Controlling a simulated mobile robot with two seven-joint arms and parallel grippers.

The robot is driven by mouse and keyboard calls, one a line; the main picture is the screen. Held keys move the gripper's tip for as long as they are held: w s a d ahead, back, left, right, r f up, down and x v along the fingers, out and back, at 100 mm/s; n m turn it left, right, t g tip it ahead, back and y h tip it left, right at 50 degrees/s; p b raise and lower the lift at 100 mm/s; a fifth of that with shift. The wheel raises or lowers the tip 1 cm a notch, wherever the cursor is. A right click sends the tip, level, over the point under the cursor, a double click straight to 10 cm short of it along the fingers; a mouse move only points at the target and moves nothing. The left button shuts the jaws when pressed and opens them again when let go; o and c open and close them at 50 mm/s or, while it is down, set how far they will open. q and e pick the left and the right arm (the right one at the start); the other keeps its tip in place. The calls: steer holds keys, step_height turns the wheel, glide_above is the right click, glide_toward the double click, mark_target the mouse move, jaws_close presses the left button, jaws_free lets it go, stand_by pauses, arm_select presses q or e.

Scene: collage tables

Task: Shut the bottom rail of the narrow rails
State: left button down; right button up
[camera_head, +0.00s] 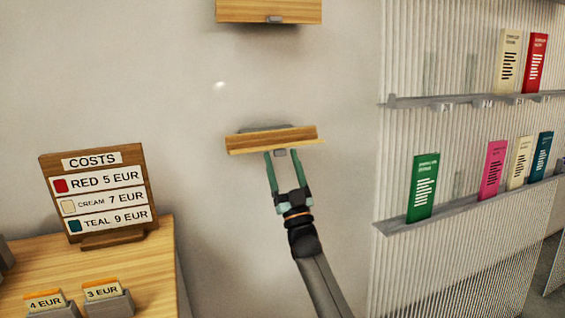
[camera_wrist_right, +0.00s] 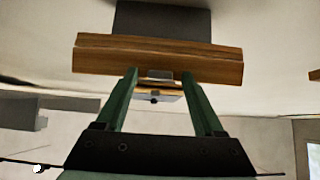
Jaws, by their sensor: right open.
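The narrow rails are two wood-fronted pieces on the pale wall. The bottom rail (camera_head: 272,139) has a wooden front with a grey tab under its middle, and a grey part shows behind the front, so it stands out from the wall. The top rail (camera_head: 268,10) is cut off by the upper edge of the head view. My right gripper (camera_head: 282,154) is open, its green fingers pointing up at the bottom rail's front. In the right wrist view the bottom rail's front (camera_wrist_right: 200,66) spans across the fingertips (camera_wrist_right: 159,75), the tab between them. Contact cannot be told. My left gripper is not in view.
A ribbed panel with shelves (camera_head: 450,210) of coloured cards stands at the right. A wooden table (camera_head: 150,275) with a COSTS sign (camera_head: 98,195) and price holders is at lower left. Bare wall surrounds the bottom rail.

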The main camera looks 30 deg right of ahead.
jaws_close()
stand_by(0.6)
